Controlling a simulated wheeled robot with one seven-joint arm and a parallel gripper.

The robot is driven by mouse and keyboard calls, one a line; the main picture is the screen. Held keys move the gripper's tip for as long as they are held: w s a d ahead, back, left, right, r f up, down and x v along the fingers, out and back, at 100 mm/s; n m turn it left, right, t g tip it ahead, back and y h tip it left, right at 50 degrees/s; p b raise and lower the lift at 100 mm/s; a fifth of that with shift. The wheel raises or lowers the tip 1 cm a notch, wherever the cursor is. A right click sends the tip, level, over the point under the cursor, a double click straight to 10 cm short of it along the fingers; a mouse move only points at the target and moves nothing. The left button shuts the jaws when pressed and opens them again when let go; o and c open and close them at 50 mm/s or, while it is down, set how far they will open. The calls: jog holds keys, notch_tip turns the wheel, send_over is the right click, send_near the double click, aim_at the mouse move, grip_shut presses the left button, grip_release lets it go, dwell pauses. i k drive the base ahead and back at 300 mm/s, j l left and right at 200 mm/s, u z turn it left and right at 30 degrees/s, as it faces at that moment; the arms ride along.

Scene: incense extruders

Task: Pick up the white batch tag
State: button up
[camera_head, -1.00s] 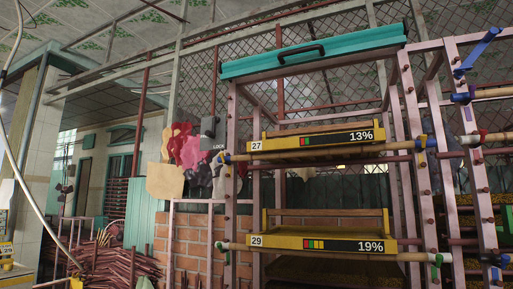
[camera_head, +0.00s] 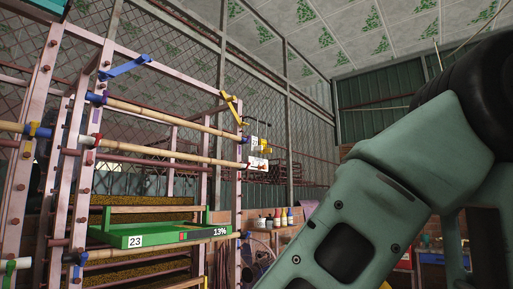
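Small white tag-like pieces (camera_head: 258,163) hang at the right end of the pink rack, near the bamboo pole ends. They are too small to read, and I cannot tell whether one is the white batch tag. A yellow bracket (camera_head: 232,104) sticks out just above them. My green arm fills the right of the view, but my gripper is out of the picture.
The pink rack (camera_head: 107,75) stands at left with bamboo poles (camera_head: 165,119) across it. A green tray (camera_head: 160,235) marked 23 and 13% sits in it. Bottles (camera_head: 284,217) stand on a wooden table behind. A blue bracket (camera_head: 126,69) juts from the rack.

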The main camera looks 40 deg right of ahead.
aim_at(254, 146)
jog(key=z, duration=0.95)
